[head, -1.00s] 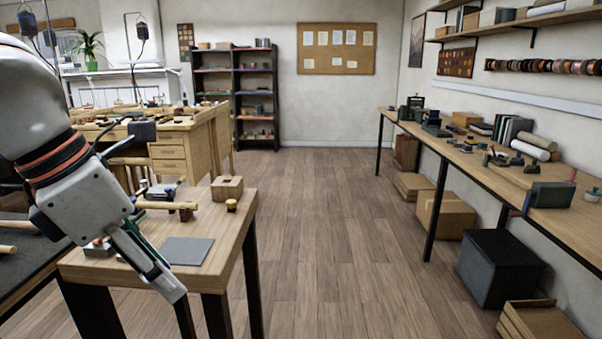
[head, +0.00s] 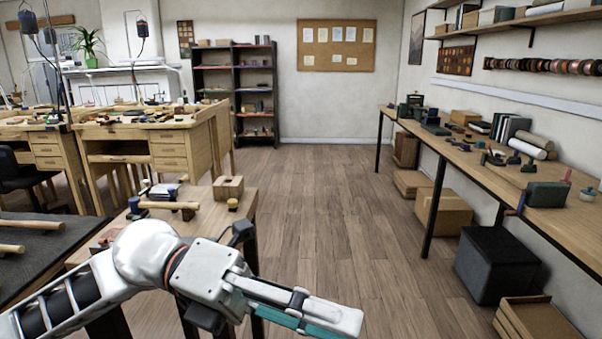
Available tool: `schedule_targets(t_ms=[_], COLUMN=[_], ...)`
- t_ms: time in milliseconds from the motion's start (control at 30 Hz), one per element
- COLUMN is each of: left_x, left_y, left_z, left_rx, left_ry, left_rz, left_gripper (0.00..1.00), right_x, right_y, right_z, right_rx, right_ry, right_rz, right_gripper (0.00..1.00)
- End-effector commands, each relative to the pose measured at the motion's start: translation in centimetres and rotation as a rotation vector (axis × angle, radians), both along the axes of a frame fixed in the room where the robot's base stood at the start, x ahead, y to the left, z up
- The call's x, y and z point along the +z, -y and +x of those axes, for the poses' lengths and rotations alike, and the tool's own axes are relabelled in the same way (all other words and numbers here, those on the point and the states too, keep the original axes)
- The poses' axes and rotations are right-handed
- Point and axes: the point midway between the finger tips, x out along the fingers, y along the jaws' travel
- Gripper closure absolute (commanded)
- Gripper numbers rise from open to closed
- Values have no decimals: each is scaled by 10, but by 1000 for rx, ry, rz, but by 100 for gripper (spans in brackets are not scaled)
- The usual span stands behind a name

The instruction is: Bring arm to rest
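My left arm comes in from the lower left, low in the head view. Its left gripper (head: 335,322) points right and slightly down, past the right edge of the small wooden table (head: 247,205). One pale finger and a teal part beneath it show, nearly side-on and cut by the bottom edge, so its opening is unclear. No object shows in it. My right arm and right gripper are out of view.
On the small table are a wooden hammer (head: 165,205), a wooden block (head: 229,187) and a small yellow-topped piece (head: 233,204). A dark mat (head: 60,245) with hammers lies at left.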

Motion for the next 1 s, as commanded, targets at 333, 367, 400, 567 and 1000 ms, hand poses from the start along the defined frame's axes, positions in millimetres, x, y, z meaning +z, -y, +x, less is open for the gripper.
schedule_targets(t_ms=[333,367,400,567,1000], left_x=[14,11,4,-42,-306], left_y=[-6,-10,-16,-46,-162], left_z=[69,77,89,134,138], left_rx=[261,292,336,532,1203], left_ry=[-533,-583,-648,-916,-1670], left_rz=[-420,-449,-487,-612,-734], left_gripper=[66,66,66,66,66], right_x=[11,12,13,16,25], right_y=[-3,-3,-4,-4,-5], right_z=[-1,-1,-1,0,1], right_rx=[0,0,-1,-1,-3], right_ry=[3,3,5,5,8], right_rz=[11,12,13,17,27], right_gripper=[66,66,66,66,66])
